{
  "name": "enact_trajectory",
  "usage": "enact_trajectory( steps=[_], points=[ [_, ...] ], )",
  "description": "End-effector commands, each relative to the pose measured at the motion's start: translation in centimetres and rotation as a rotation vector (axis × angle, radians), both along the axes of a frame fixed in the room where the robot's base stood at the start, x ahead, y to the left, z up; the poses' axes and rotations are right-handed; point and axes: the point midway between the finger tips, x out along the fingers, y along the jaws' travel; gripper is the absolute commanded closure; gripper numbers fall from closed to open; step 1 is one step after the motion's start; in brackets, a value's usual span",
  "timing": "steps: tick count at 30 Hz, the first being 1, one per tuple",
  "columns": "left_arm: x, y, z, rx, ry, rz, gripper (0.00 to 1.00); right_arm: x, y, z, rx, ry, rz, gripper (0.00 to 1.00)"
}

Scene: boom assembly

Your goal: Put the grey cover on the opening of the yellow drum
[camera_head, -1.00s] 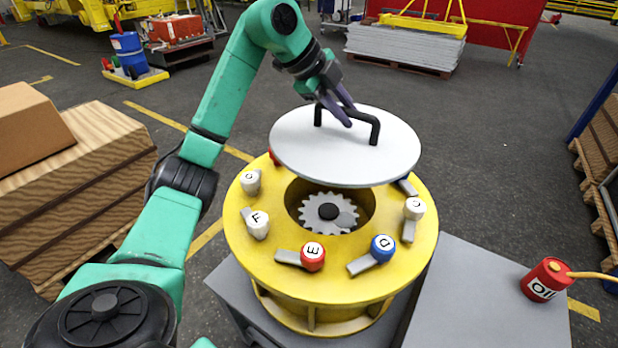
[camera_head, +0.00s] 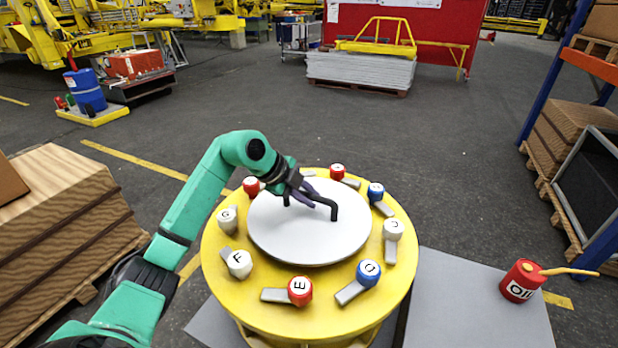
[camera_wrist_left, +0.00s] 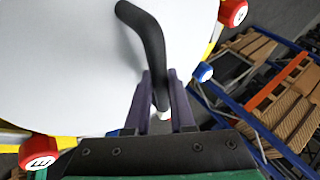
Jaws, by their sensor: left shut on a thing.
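The grey cover (camera_head: 300,245) is a round flat disc with a black bar handle (camera_head: 333,207). In the head view it lies over the middle of the yellow drum (camera_head: 225,290), inside the ring of lettered knobs, and hides the opening and the gear. I cannot tell whether it is fully seated. My left gripper (camera_head: 307,197) is shut on the handle. In the left wrist view the purple fingers (camera_wrist_left: 160,100) close around the black handle, with the cover (camera_wrist_left: 60,60) beyond them. My right gripper is not in view.
Red, white and blue knobs, such as a red one (camera_head: 300,290) and a blue one (camera_head: 368,272), ring the cover closely. A grey table (camera_head: 470,315) at the right holds a red oil can (camera_head: 521,281). Wooden crates (camera_head: 70,230) stand at the left.

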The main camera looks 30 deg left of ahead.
Motion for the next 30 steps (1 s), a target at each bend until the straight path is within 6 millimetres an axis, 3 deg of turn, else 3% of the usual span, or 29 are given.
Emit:
enact_trajectory(
  steps=[1,9,15,16,18,30],
  points=[
    [0.1,0.0,0.3,-0.005,-0.015,0.001,1.00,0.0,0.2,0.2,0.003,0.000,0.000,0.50],
    [0.1,0.0,-3.1,-0.005,-0.014,0.001,1.00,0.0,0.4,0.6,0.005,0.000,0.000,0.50],
    [0.2,0.0,-3.4,-0.004,-0.014,0.001,1.00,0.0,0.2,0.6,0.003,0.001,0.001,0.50],
    [0.0,0.0,-4.0,0.001,0.000,0.001,0.70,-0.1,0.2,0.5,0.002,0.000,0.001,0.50],
    [0.0,0.0,-4.0,0.001,0.000,0.001,0.48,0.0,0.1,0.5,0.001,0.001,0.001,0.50],
    [-0.4,0.5,-3.3,0.003,-0.003,0.003,0.48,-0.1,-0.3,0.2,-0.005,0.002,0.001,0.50]
  ],
)
